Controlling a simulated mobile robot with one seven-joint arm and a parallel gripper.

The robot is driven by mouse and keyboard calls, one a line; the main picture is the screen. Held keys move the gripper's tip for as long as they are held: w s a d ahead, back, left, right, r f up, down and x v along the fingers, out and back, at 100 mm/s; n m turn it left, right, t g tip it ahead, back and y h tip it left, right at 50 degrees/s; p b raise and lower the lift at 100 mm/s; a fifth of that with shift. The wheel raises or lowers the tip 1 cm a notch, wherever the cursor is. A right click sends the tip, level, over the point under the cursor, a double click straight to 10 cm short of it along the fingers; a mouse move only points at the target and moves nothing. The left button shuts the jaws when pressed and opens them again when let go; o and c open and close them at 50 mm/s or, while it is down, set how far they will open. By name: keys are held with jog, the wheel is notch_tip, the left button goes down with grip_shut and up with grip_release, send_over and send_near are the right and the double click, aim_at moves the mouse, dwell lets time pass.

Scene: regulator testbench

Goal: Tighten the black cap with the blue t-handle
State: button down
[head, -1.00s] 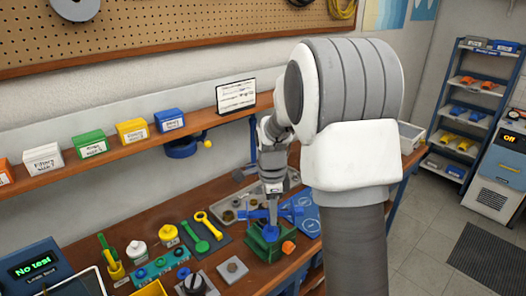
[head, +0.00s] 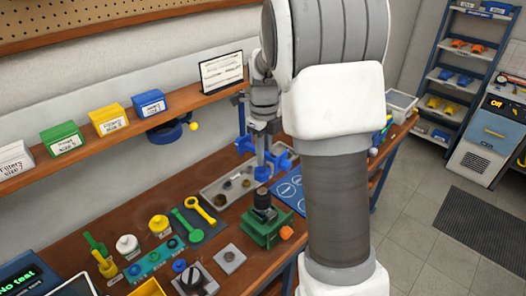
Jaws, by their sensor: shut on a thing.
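The black cap (head: 263,205) sits upright on a green vise-like fixture (head: 267,229) on the bench, in the head view. My gripper (head: 264,128) is above the cap, pointing down. It is shut on the blue t-handle (head: 281,157), whose blue arms stick out to both sides below the fingers. The tool's grey shaft hangs down to a blue end (head: 262,173), which is a little above the cap and apart from it. The fingertips are small and partly merged with the tool.
A grey tray (head: 212,195) with small round parts lies behind the fixture. Green and yellow wrenches (head: 188,228) lie to the left. A blue mat (head: 290,190) lies right of it. An orange knob (head: 286,232) sticks out of the fixture. A shelf with coloured boxes runs above.

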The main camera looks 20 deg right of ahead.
aim_at(263, 172)
notch_tip(263, 172, down, 4)
jog(key=b, duration=0.3)
jog(key=shift+f, duration=0.5)
jog(key=shift+f, duration=0.75)
dwell(2.5)
dwell(0.4)
jog(key=shift+m, duration=0.7)
jog(key=shift+m+p, duration=0.3)
jog(key=shift+p, duration=0.15)
jog(key=shift+m+p, duration=0.3)
jog(key=shift+m, duration=0.2)
jog(key=shift+a+m+p, duration=0.1)
jog(key=shift+m+p, duration=1.35)
jog(key=shift+m, duration=0.25)
